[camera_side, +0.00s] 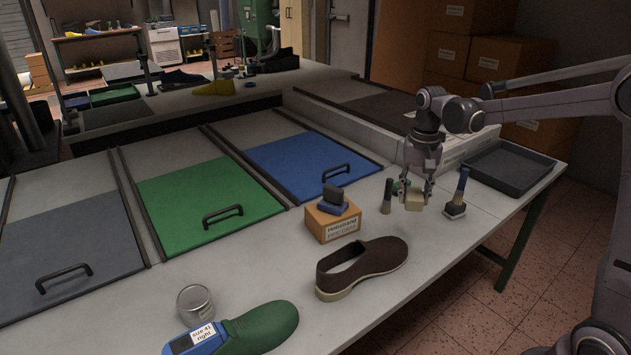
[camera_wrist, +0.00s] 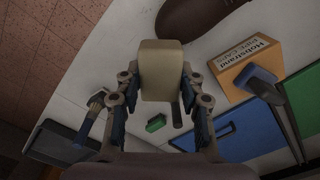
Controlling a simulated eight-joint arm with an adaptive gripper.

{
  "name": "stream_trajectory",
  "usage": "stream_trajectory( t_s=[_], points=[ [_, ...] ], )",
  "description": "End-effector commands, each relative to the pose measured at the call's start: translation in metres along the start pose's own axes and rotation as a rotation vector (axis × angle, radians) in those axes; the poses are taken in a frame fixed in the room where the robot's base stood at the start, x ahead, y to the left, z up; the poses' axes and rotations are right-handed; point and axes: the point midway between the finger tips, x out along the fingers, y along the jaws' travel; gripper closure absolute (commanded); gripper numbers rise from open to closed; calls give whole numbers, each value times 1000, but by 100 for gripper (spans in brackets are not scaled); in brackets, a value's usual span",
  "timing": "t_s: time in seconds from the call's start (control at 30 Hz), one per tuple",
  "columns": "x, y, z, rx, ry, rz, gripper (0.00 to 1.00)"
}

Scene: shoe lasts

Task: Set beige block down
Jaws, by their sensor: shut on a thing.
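The beige block (camera_side: 414,202) is between the fingers of my gripper (camera_side: 415,193) in the side view. My gripper is shut on it, with a finger on either side. In the wrist view the beige block (camera_wrist: 162,68) fills the upper middle, between the fingertips of my gripper (camera_wrist: 158,85). The block is over the right part of the grey bench (camera_side: 455,240). I cannot tell whether its underside touches the bench.
A small green block (camera_side: 401,186) and dark-handled tool (camera_side: 387,197) are close left of my gripper; a blue-handled brush (camera_side: 458,195) is close right. A dark tray (camera_side: 512,168) lies farther right. An orange box (camera_side: 333,219) and brown shoe (camera_side: 363,266) stand left.

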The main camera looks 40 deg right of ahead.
Motion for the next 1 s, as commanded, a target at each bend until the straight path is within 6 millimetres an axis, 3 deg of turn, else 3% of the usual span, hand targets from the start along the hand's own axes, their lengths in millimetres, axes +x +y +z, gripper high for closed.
stream_trajectory(
  t_s=[0.03,0.2,0.4,1.0],
  points=[
    [-5,-20,13,-81,0,0,94],
    [-19,-68,49,-304,0,0,94],
    [-29,-98,77,-457,0,0,94],
    [-31,-104,84,-494,0,0,94]
  ],
)
